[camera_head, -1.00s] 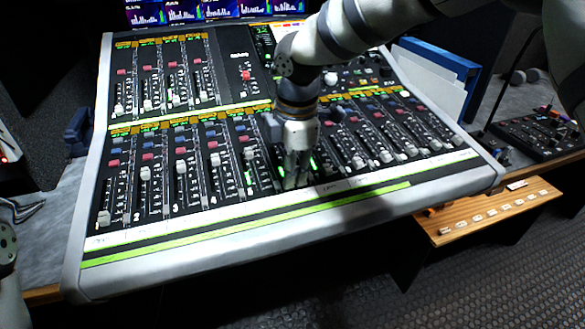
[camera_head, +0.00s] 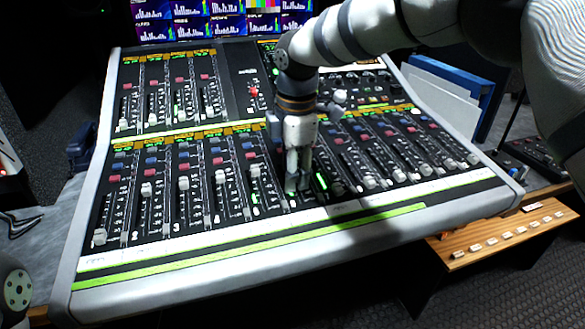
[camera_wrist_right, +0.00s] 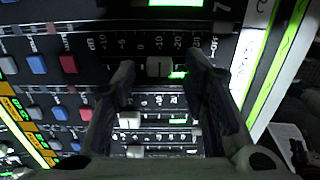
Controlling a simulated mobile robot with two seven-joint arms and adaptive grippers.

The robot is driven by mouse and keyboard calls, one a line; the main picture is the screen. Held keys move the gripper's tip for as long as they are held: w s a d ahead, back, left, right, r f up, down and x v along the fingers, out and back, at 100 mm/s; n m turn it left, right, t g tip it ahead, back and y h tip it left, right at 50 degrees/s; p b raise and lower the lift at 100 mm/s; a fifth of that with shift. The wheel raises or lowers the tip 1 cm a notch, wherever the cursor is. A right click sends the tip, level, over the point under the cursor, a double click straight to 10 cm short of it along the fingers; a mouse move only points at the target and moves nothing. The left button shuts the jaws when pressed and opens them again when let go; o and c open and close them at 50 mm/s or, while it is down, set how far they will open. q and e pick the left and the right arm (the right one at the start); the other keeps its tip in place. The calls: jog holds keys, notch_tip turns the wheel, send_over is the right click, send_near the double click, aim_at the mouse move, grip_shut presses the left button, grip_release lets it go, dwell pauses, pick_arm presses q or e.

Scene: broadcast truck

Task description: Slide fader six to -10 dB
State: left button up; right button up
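The mixing console (camera_head: 470,197) fills the middle of the head view, with a lower row of channel faders. My right gripper (camera_head: 297,188) points down at the lower row, just right of the fifth fader, and hides much of the sixth strip. In the right wrist view, the sixth fader's pale cap (camera_wrist_right: 160,66) sits between the fingertips of my right gripper (camera_wrist_right: 160,68). The fingers are apart, with a gap visible on both sides of the cap. The cap lines up about with the -10 mark on the printed dB scale (camera_wrist_right: 150,43). My left gripper is out of view.
Screens (camera_head: 210,22) stand behind the console. A blue binder (camera_head: 445,85) is at the right. A wooden ledge (camera_head: 500,237) juts out at lower right.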

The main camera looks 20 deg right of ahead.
notch_tip(320, 180, up, 12)
jog(key=s, duration=0.1)
jog(key=shift+s, duration=0.35)
jog(key=shift+f, duration=0.1)
